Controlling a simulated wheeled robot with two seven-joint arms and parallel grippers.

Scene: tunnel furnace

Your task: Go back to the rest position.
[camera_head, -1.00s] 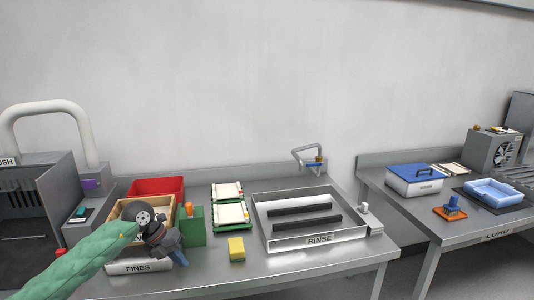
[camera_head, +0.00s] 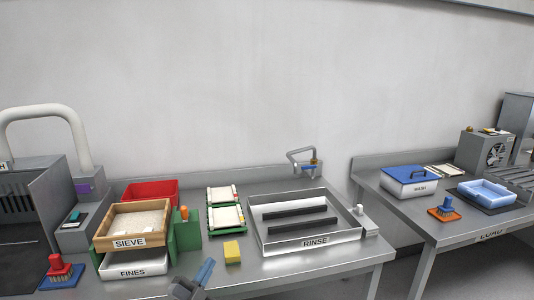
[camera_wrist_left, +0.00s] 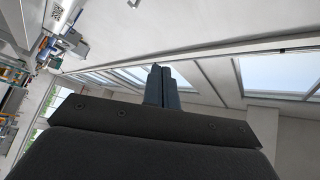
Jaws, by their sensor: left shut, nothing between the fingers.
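My left gripper (camera_head: 204,272) shows at the bottom of the head view, in front of the table's front edge and right of the fines tray. Its fingers are together with nothing between them. In the left wrist view the shut fingers (camera_wrist_left: 162,86) point up toward the ceiling and windows. Most of my left arm is out of the head view. My right gripper is not in view.
The sieve (camera_head: 133,226) sits above the fines tray (camera_head: 133,264) at left. A yellow sponge (camera_head: 232,252) and the rinse basin (camera_head: 310,240) stand on the table. A red brush (camera_head: 60,270) is at lower left. A second table (camera_head: 460,228) is at right.

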